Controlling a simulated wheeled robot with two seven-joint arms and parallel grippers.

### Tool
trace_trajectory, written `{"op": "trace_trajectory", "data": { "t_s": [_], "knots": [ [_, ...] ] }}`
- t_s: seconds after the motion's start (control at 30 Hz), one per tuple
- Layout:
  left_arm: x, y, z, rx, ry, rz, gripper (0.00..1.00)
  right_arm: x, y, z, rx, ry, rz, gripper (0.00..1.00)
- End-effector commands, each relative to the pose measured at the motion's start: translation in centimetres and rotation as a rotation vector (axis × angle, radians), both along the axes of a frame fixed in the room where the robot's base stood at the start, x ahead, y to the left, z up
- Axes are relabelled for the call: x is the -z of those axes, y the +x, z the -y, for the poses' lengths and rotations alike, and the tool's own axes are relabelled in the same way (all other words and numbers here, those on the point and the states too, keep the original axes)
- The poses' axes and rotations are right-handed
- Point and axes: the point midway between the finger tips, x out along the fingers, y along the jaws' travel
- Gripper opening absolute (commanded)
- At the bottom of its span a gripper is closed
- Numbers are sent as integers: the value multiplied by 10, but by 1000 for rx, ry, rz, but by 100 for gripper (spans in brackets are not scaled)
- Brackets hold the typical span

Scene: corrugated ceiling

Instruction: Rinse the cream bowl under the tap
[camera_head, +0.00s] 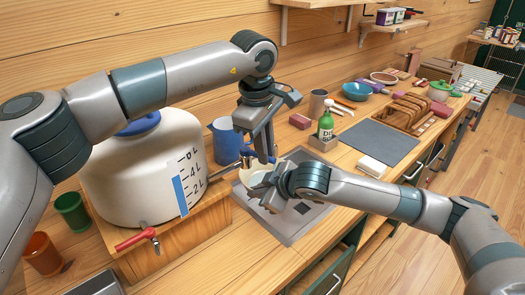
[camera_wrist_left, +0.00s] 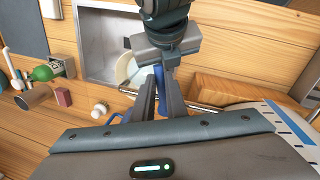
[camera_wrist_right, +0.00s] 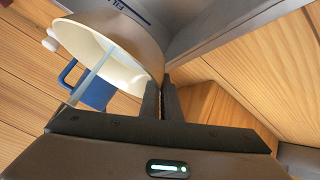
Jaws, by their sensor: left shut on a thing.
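The cream bowl (camera_head: 250,176) is over the sink (camera_head: 291,229), partly hidden by my right gripper (camera_head: 275,183). In the right wrist view the bowl (camera_wrist_right: 125,70) is tilted, with its wall between the nearly closed fingers (camera_wrist_right: 161,92). A thin, clear stream, which looks like water, crosses its opening. The tap's metal pipe (camera_wrist_left: 205,106) runs beside the bowl. My left gripper (camera_head: 264,148) is above the bowl, shut on the blue tap handle (camera_wrist_left: 160,78). The bowl also shows in the left wrist view (camera_wrist_left: 124,68), partly covered by my right gripper.
A large white water tank (camera_head: 130,175) with a red tap (camera_head: 135,240) stands at left, near a blue jug (camera_head: 222,143). A green soap bottle (camera_head: 325,125) and a white block (camera_head: 371,166) stand right of the sink.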

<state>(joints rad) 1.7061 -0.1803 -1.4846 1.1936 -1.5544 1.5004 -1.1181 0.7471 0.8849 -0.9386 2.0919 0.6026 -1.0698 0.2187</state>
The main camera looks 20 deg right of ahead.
Motion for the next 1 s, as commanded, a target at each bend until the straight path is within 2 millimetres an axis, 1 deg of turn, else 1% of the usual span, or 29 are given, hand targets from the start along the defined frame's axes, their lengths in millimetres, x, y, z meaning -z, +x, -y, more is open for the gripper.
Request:
{"op": "trace_trajectory", "data": {
  "t_s": [0.23,0.27,0.3,0.33,0.63,0.77,0.87,1.0],
  "knots": [
    [-1,0,0,-2,-1,2,0,-1,0,0,-1,0,2,0],
    [-1,0,0,-2,-1,2,14,-1,0,0,-1,0,2,0],
    [0,0,0,-2,-1,2,24,-1,0,0,-1,0,2,0],
    [0,0,0,-2,0,1,31,-1,0,0,-1,0,2,0],
    [-1,0,0,-1,0,1,31,-1,0,0,-1,0,2,0],
    [-4,0,0,-1,0,1,31,-1,0,0,-1,0,2,0],
    [-10,-1,-1,-1,-1,2,31,-1,0,0,-1,0,2,0],
    [-25,-2,-4,-2,0,3,31,-1,0,0,-1,0,2,0]
  ]
}}
